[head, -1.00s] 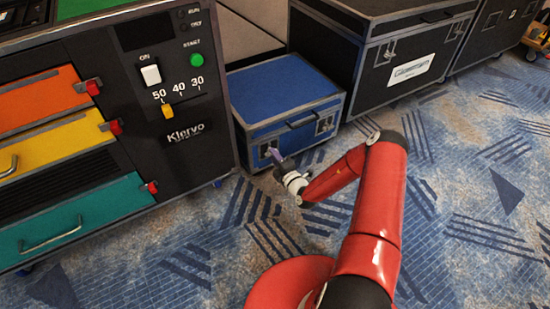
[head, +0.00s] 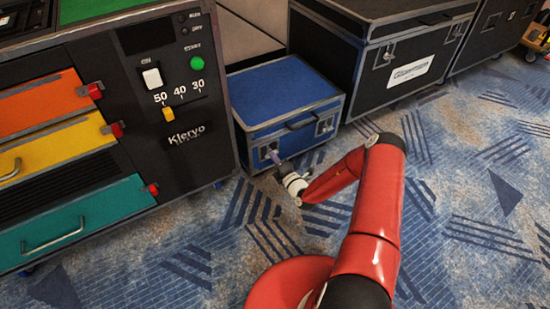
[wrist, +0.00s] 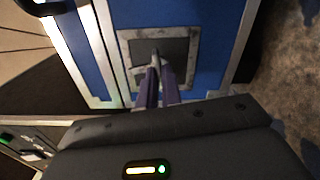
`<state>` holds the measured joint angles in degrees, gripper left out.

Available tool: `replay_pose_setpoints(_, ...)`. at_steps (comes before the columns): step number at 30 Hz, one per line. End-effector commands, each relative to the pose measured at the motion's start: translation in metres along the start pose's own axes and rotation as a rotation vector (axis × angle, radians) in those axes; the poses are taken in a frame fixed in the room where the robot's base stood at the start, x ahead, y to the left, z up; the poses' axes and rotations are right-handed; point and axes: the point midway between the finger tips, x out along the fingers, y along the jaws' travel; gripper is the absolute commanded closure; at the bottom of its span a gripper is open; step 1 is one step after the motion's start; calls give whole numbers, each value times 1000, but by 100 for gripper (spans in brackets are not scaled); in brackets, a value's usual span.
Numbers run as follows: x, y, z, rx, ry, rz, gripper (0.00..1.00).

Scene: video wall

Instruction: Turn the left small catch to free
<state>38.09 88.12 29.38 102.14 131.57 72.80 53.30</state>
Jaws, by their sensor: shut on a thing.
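The blue case (head: 285,92) stands on the carpet, its lid down and a dark handle (head: 301,121) on its front. The left small catch (head: 266,151) is a metal plate at the left of that front. In the wrist view the catch's plate (wrist: 187,42) is a square metal recess, and a small metal tab (wrist: 154,58) shows at my fingertips. My gripper (head: 272,156) is at this catch, its purple fingers (wrist: 156,84) close together on the tab. The fingers partly hide the tab, so its exact angle is hard to tell. The right catch (head: 325,125) is apart from my gripper.
A black cabinet (head: 190,150) with orange, yellow and teal drawers stands close on the left. A large black case (head: 385,50) stands behind on the right. The patterned carpet (head: 470,210) is open at the right and front.

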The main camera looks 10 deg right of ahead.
Motion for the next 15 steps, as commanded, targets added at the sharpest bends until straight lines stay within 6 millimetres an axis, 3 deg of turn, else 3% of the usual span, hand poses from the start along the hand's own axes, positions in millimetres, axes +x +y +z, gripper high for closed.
replay_pose_setpoints(15, 0, 2, 0, -482, 2, -2, 100)
